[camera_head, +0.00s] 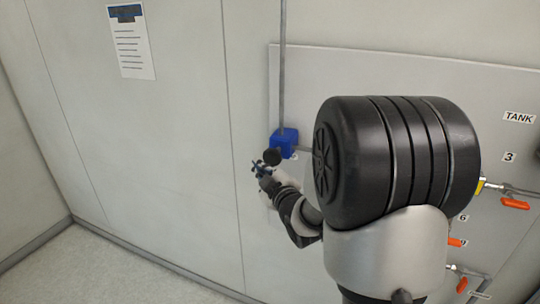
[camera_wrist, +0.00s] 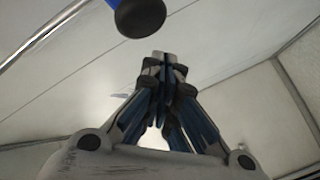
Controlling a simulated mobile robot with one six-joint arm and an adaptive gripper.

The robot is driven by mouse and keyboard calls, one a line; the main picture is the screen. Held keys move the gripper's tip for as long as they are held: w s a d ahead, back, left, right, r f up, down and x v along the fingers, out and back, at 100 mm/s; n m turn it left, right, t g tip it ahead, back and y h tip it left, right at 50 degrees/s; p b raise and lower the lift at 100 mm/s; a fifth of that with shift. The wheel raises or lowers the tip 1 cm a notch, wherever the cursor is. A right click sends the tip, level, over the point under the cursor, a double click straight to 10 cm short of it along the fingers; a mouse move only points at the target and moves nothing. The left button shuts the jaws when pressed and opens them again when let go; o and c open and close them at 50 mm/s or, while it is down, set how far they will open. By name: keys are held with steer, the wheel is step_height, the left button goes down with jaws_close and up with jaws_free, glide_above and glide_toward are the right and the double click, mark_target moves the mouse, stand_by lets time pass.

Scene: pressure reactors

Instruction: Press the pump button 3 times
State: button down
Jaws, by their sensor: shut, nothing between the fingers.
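The pump button is a round black knob (camera_head: 272,156) on the lower left of a blue box (camera_head: 286,138) fixed to the wall panel. In the wrist view the black knob (camera_wrist: 140,17) is at the top, with a bit of the blue box (camera_wrist: 113,3) behind it. My gripper (camera_head: 258,166) is just below and left of the knob in the head view. In the wrist view my gripper (camera_wrist: 163,56) has its fingers shut and empty, with the tips just below the knob and a small gap in the picture. Contact cannot be seen.
A grey pipe (camera_head: 283,70) rises from the blue box. The grey panel (camera_head: 400,75) carries labels and orange-handled valves (camera_head: 514,204) at the right. My arm hides much of the panel. A paper notice (camera_head: 131,42) hangs at upper left. The wall left of my gripper is clear.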

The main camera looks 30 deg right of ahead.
mark_target(270, 156)
steer(key=shift+w+d, duration=0.75)
steer(key=shift+d, duration=0.15)
steer(key=shift+d+b, duration=0.1)
steer(key=shift+b, duration=0.3)
stand_by(0.5)
steer(key=shift+w+d, duration=0.2)
steer(key=shift+w, duration=0.05)
steer(key=shift+w+d+b, duration=0.25)
steer(key=shift+w+d, duration=0.25)
steer(key=shift+d, duration=0.2)
steer(key=shift+w+d+b, duration=0.25)
steer(key=shift+w+d, duration=0.25)
steer(key=shift+d, duration=0.15)
stand_by(1.9)
steer(key=s+a+b, duration=0.2)
steer(key=a, duration=0.1)
steer(key=shift+s+a, duration=0.1)
steer(key=shift+s, duration=0.15)
stand_by(0.7)
steer(key=shift+b, duration=0.3)
steer(key=shift+s+a+b, duration=0.65)
steer(key=shift+s+a, duration=0.15)
steer(key=shift+a, duration=0.2)
steer(key=shift+s+a+b, duration=0.6)
steer(key=shift+s+a, duration=0.15)
steer(key=shift+a, duration=0.25)
